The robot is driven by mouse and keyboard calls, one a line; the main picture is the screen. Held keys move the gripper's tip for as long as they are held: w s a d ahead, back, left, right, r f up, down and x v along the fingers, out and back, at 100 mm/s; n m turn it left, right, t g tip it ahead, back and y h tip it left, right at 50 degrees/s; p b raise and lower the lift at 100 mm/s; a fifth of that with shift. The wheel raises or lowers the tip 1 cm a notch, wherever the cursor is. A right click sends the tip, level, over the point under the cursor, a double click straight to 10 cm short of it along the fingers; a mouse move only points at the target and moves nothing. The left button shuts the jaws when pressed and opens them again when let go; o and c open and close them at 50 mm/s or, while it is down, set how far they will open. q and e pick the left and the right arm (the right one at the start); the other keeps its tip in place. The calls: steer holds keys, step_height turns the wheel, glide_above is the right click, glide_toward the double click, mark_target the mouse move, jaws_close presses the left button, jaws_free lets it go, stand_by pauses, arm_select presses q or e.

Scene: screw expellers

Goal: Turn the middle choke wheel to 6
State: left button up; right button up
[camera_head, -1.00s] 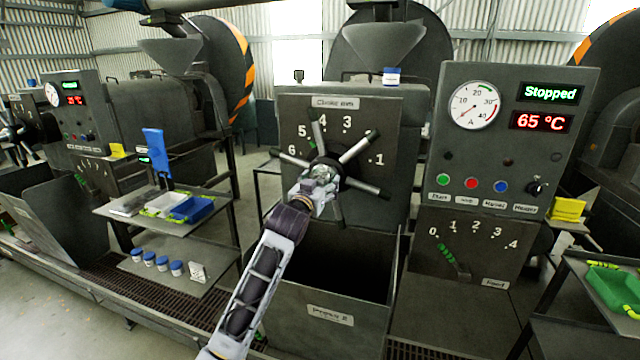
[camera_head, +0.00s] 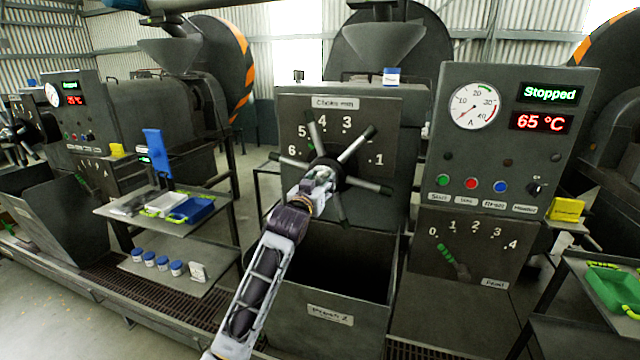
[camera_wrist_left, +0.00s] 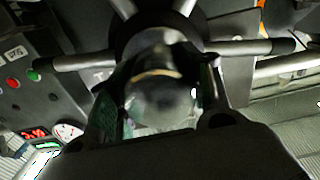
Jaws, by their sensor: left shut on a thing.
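The middle choke wheel (camera_head: 356,147) is a dark hub with several metal spokes with dark ends, mounted on the grey front panel of the middle press. Its dial (camera_head: 345,122) shows 1, 3, 4, 5 and 6; the place of 2 is behind a spoke. A small green mark shows close to the 5. My left gripper (camera_head: 322,180) is at the front of the wheel, just left of the hub's middle. In the left wrist view its fingers (camera_wrist_left: 158,105) are shut on a rounded part of the wheel. My right gripper is out of view.
An open bin (camera_head: 330,290) is below the wheel. A control panel (camera_head: 515,150) reading Stopped and 65 °C stands at the right. A shelf with trays (camera_head: 190,209) and several blue-lidded jars (camera_head: 162,264) is at the left. A small jar (camera_head: 391,76) stands on top of the press.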

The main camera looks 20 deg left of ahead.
arm_select(q)
steer(key=shift+r+n+p, duration=0.1)
steer(key=shift+n+p, duration=1.1)
steer(key=shift+n, duration=1.3)
steer(key=o, duration=1.5)
steer(key=shift+a, duration=0.1)
steer(key=shift+c, duration=0.2)
steer(key=shift+s, duration=0.75)
steer(key=s, duration=1)
steer(key=shift+s+a, duration=0.15)
steer(key=shift+s, duration=0.05)
